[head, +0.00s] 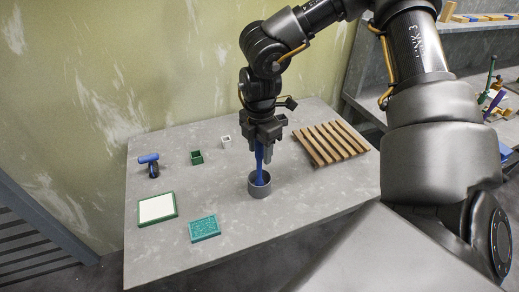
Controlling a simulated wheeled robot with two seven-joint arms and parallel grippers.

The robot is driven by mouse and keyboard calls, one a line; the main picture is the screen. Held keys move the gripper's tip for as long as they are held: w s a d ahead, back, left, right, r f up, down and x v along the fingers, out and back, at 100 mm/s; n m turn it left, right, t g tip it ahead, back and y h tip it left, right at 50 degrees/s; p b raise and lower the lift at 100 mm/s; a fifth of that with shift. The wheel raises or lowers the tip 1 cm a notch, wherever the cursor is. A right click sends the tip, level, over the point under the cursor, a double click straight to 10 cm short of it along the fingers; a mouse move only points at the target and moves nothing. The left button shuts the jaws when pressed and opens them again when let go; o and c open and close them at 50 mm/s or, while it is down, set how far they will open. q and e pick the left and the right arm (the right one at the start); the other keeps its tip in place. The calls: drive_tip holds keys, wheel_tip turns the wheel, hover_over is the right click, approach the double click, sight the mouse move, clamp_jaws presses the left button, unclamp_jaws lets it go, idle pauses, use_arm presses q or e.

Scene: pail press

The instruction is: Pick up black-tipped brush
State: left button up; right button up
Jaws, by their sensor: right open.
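A blue brush-like handle (259,170) stands nearly upright in a small grey pail (260,190) at the middle of the table. No black tip shows on it; its lower end is hidden inside the pail and its top is hidden at the gripper. My right gripper (264,145) points down directly above the pail, with its open jaws around or just in front of the upper handle; I cannot tell if they touch it. My left gripper is not in view.
The grey table (220,255) also holds a slatted wooden rack (330,143), a teal block (204,229), a green-framed white pad (157,208), a blue-handled black tool (150,165), a green box (197,157) and a white box (226,142). The front right is clear.

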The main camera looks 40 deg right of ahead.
clamp_jaws()
drive_tip(key=shift+r, duration=0.1)
drive_tip(key=shift+w+r, duration=0.1)
drive_tip(key=shift+r, duration=0.45)
wheel_tip(320, 180, up, 17)
drive_tip(key=b, duration=0.2)
drive_tip(key=shift+f, duration=0.15)
